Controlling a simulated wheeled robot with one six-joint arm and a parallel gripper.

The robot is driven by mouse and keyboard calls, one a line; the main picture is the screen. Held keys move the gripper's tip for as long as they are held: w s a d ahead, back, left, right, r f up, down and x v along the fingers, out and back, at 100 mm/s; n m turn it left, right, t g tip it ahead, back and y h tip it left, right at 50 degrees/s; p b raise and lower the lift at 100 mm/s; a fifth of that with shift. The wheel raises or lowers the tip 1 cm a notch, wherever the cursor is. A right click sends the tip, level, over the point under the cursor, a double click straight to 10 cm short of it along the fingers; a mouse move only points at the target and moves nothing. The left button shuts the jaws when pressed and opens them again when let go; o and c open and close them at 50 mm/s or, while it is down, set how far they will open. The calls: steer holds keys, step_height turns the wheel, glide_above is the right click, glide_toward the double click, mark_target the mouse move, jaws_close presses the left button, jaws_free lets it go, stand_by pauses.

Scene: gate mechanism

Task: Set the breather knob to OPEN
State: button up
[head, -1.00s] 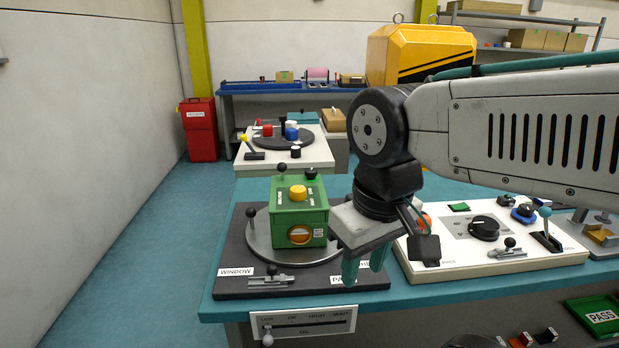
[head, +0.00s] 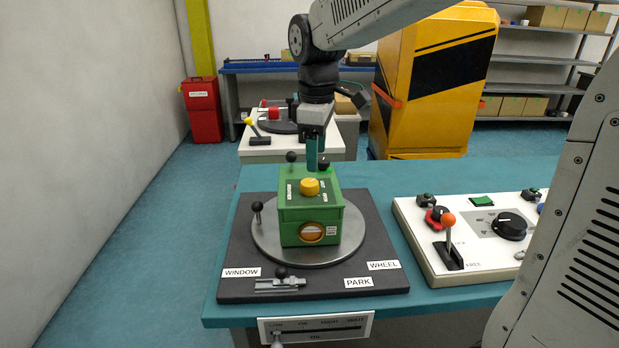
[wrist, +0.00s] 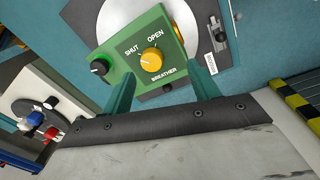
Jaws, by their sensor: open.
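The yellow breather knob (head: 310,187) sits on top of the green box (head: 293,215). In the wrist view the knob (wrist: 151,60) stands between the labels SHUT and OPEN and the word BREATHER. I cannot clearly tell which label its mark points to. My gripper (head: 316,168) points down over the box's back part, just behind the knob in the head view. In the wrist view its two teal fingers (wrist: 160,76) are apart, with the knob ahead of the gap between them. Nothing is held.
The box stands on a round metal plate (head: 345,240) on a dark board (head: 240,285). A black knob (wrist: 99,67) is on the box beside the breather knob. A small black-knobbed lever (head: 257,212) stands at the plate's left. A white control panel (head: 425,270) is to the right.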

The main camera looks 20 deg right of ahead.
mark_target(309, 182)
steer(key=w, duration=0.1)
steer(key=w+f+n, duration=0.1)
steer(key=shift+w+a, duration=0.2)
steer(key=shift+w, duration=0.2)
steer(key=shift+w+f, duration=0.15)
steer(key=shift+f, duration=0.2)
step_height(309, 182, down, 7)
steer(key=shift+w+d+f, duration=0.1)
steer(key=shift+w, duration=0.05)
steer(key=c, duration=1)
